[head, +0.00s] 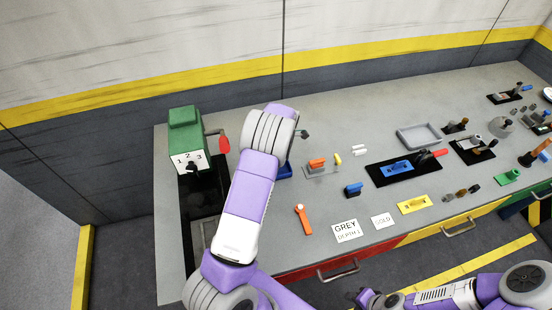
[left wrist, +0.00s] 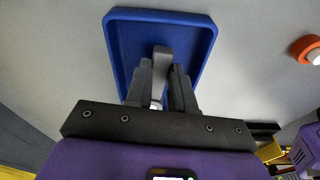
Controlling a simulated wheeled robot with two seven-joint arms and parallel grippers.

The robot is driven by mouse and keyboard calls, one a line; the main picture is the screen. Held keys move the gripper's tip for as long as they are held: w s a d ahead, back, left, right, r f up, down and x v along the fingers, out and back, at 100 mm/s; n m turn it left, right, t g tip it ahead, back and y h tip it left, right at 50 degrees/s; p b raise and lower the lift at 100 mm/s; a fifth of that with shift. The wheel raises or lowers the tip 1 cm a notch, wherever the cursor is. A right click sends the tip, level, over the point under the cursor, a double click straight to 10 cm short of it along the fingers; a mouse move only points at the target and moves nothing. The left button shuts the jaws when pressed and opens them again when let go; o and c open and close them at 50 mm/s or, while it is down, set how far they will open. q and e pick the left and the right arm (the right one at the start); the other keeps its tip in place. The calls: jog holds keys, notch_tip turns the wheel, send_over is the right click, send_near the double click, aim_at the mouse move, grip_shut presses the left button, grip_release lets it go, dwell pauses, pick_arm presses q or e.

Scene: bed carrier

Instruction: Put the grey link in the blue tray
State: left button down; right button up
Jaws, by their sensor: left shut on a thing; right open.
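The blue tray (left wrist: 203,45) fills the upper middle of the left wrist view. In the head view only a small blue part of it (head: 285,171) shows beside my left arm, which hides the rest. My left gripper (left wrist: 158,82) is shut on the grey link (left wrist: 161,60). The link's light grey end stands out between the fingers, over the tray as seen from the wrist. I cannot tell whether it touches the tray floor. My right gripper (head: 368,299) is at the bottom edge of the head view, open, away from the tray.
A green box marked 1 2 3 (head: 187,135) with a red-handled lever stands left. An orange handle (head: 303,218) and a GREY sign (head: 346,230) lie near the front edge. A grey tray (head: 418,136) and several small parts fill the right side of the bench.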

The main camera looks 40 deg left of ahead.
pick_arm(q)
jog(key=c, duration=0.9)
grip_release()
jog(key=r, duration=0.7)
jog(key=shift+w+d+r+p, duration=0.25)
jog(key=shift+w+d+p, duration=0.05)
jog(key=shift+w+d, duration=0.1)
